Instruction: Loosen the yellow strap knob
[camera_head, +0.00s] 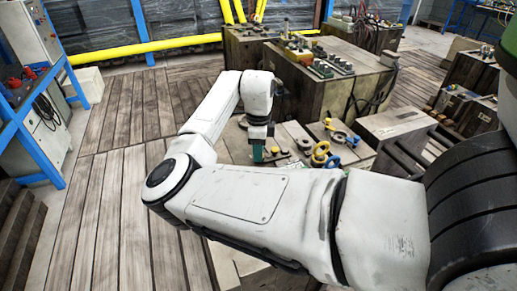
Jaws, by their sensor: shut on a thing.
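My gripper (262,153) is at the end of my bent white arm, pointing down over the low wooden bench top (231,143). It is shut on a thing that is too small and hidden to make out. A teal part shows at its fingertips, and I cannot tell whether it is a finger or the held thing. Yellow ring-shaped parts (320,149) lie to the right of my gripper, apart from it, with blue pieces (332,161) beside them. More yellow pieces (338,136) lie just behind. I cannot tell which is the strap knob.
A large wooden block (345,78) with a dark-topped rack of small parts (318,62) stands behind the bench. Blue framing (40,135) and a grey cabinet (45,125) are at the left. The plank floor (110,175) between is clear.

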